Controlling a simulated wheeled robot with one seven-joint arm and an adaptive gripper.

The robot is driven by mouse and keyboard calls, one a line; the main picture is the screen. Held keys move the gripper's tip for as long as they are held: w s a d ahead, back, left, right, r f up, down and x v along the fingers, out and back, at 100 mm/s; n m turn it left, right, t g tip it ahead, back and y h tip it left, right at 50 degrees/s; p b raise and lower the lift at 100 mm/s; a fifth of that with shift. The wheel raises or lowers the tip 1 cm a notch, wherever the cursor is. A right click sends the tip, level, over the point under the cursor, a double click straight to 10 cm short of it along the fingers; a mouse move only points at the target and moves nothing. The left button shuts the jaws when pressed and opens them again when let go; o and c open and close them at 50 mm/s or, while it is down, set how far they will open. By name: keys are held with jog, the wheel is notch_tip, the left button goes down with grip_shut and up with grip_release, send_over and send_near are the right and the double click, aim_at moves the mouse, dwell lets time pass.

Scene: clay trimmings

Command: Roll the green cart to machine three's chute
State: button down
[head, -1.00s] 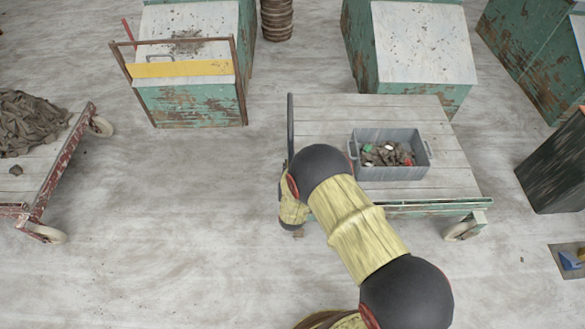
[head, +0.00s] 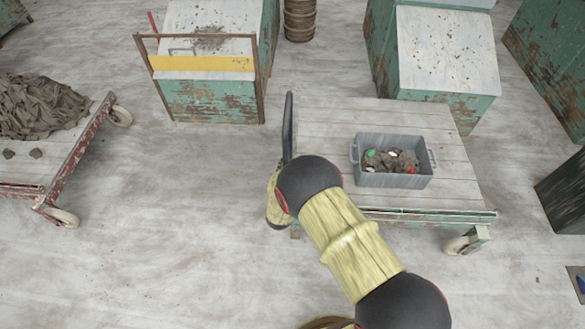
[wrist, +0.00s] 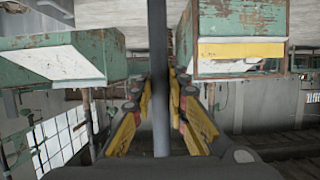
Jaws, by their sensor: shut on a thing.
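The green cart (head: 320,135) has a pale plank deck and a worn green frame; it stands right of centre in the head view. Its dark upright handle (head: 288,125) rises at the deck's left side. My gripper (wrist: 160,95) is shut on a dark vertical bar in the wrist view, with yellow pads on both sides; it appears to be this handle. In the head view my arm hides most of the gripper. Green machines with pale tops stand behind the cart, one at left (head: 210,100) and one at right (head: 450,50). I cannot tell which is machine three.
A grey crate (head: 395,180) with clay scraps and coloured bits sits on the cart deck. A red-framed cart (head: 75,160) heaped with clay stands at left. Bare floor lies between the carts.

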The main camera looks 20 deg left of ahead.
jog(key=shift+s+a, duration=0.1)
jog(key=shift+a, duration=0.15)
jog(key=s+a+b, duration=0.1)
jog(key=s+a, duration=0.1)
jog(key=a, duration=0.5)
jog(key=shift+s+a+b, duration=0.2)
jog(key=shift+a+b, duration=0.15)
dwell(0.4)
jog(key=s+a+b, duration=0.1)
jog(key=s+a, duration=0.1)
jog(key=a, duration=0.5)
jog(key=shift+s+a, duration=0.25)
jog(key=shift+a, duration=0.05)
dwell(0.3)
